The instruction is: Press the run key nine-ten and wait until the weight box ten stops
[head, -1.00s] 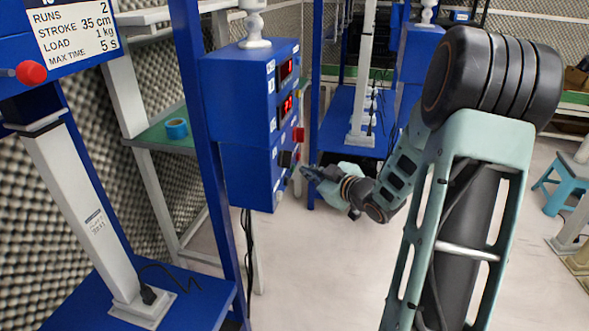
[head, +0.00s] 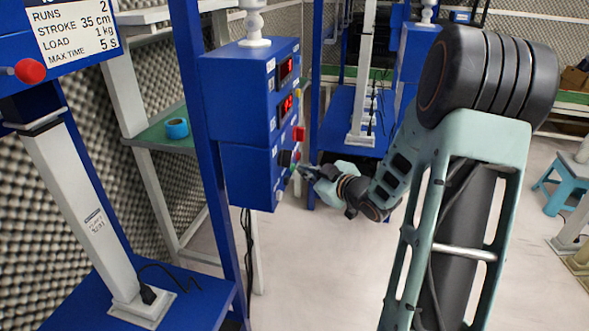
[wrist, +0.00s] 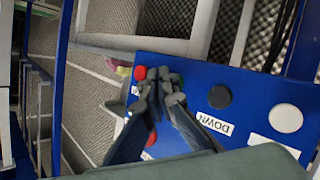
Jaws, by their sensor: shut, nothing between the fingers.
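The blue control box (head: 240,100) stands on a blue post left of centre, its key side facing my arm. That side has two lit red displays, a red key (head: 298,134) and a dark key (head: 285,158). My gripper (head: 298,167) is shut and empty, its tips at the lower key side; contact cannot be told. In the wrist view my gripper (wrist: 163,80) lies over the blue panel, close to a red button (wrist: 140,73). A black button (wrist: 219,97) sits by the DOWN label. No run-key nine-ten label is readable. A blue box (head: 60,68) with a sheet is cut off at upper left.
The sheet (head: 75,28) reads RUNS 2, STROKE 35 cm, LOAD 1 kg, MAX TIME 5 s. Blue posts and a green shelf (head: 160,138) with blue tape (head: 176,128) stand left. A blue stool (head: 563,185) is right. The pale floor between is open.

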